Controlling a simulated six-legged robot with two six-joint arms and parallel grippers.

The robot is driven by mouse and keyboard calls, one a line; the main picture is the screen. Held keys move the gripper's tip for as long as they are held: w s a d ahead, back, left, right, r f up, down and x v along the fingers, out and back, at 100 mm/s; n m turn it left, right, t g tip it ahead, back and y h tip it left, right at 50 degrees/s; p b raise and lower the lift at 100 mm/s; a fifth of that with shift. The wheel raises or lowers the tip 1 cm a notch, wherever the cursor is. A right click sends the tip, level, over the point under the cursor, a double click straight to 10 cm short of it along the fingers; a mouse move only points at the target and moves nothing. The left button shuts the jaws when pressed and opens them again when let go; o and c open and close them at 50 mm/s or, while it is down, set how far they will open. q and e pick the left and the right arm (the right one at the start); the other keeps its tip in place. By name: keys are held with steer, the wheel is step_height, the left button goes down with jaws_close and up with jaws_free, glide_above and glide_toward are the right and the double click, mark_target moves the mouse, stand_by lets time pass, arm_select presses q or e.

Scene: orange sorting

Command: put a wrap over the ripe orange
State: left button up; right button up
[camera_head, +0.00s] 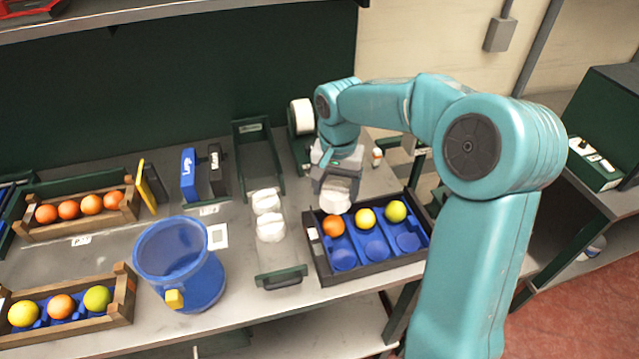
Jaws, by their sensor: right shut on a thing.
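An orange-coloured fruit, the ripe orange (333,225), sits in the back left pocket of the blue insert in a black tray (392,266). My right gripper (335,184) points down behind and just above it. It is shut on a white wrap (335,201), which hangs close to the orange's back side; I cannot tell whether they touch. Two more white wraps (270,228) lie in a green-ended holder (281,279) left of the tray. My left gripper is out of view.
A blue bucket (180,262) stands left of the wrap holder. Wooden crates of fruit (122,299) lie at the left. A white roll (302,117) stands behind my gripper.

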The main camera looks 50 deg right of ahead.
mark_target(334, 220)
steer(key=shift+f+b, duration=3.5)
steer(key=shift+f, duration=0.95)
steer(key=shift+f, duration=0.2)
steer(key=o, duration=1)
steer(key=shift+o, duration=0.2)
steer(key=shift+r+p, duration=3.1)
steer(key=shift+r, duration=1)
